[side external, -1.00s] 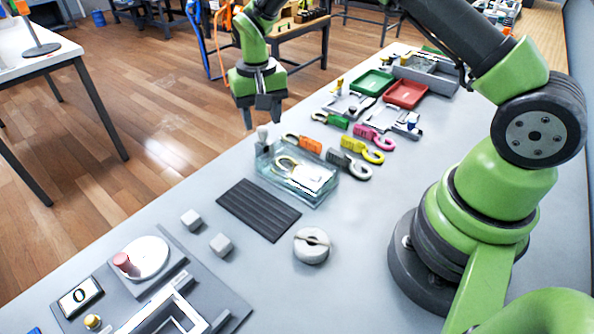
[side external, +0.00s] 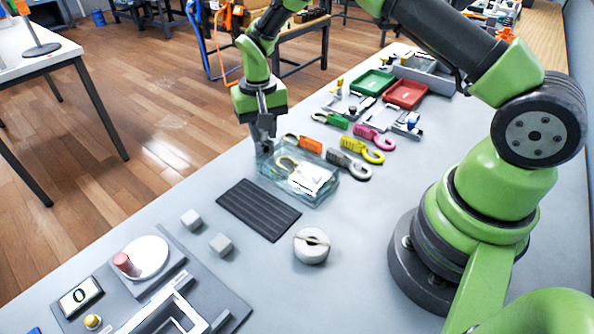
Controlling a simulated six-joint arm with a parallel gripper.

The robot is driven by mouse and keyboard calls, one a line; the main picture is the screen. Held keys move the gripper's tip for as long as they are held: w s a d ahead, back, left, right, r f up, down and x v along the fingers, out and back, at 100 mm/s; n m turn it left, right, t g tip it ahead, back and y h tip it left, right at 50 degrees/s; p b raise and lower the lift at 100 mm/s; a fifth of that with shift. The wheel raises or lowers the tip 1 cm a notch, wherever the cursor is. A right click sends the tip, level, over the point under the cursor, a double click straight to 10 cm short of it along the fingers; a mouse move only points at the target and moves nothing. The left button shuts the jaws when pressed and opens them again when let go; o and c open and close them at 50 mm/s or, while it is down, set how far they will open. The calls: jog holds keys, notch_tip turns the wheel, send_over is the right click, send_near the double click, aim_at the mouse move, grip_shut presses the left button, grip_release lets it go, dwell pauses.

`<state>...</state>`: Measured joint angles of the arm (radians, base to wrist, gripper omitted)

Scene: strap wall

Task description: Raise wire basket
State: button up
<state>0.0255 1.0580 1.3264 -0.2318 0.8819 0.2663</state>
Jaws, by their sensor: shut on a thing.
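No basket plainly made of wire shows. A clear, low-walled container (side external: 318,198) sits on the grey bench. In it lie a pale hook (side external: 287,163) and a white card-like piece (side external: 310,177). My gripper (side external: 264,146) points down at the container's far left corner. It is shut on the pale knob that stood at this corner, and its fingers now hide the knob. I cannot tell whether the knob is fixed to the container. The container rests on the bench.
Orange (side external: 308,145), grey (side external: 350,165), yellow (side external: 362,150), pink (side external: 374,137) and green (side external: 330,120) hooks lie behind and right of the container. A black ribbed mat (side external: 258,210) lies in front.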

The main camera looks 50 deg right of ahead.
jog(key=shift+r, duration=2.1)
jog(key=o, duration=0.6)
jog(key=shift+c, duration=0.2)
jog(key=shift+r, duration=2.95)
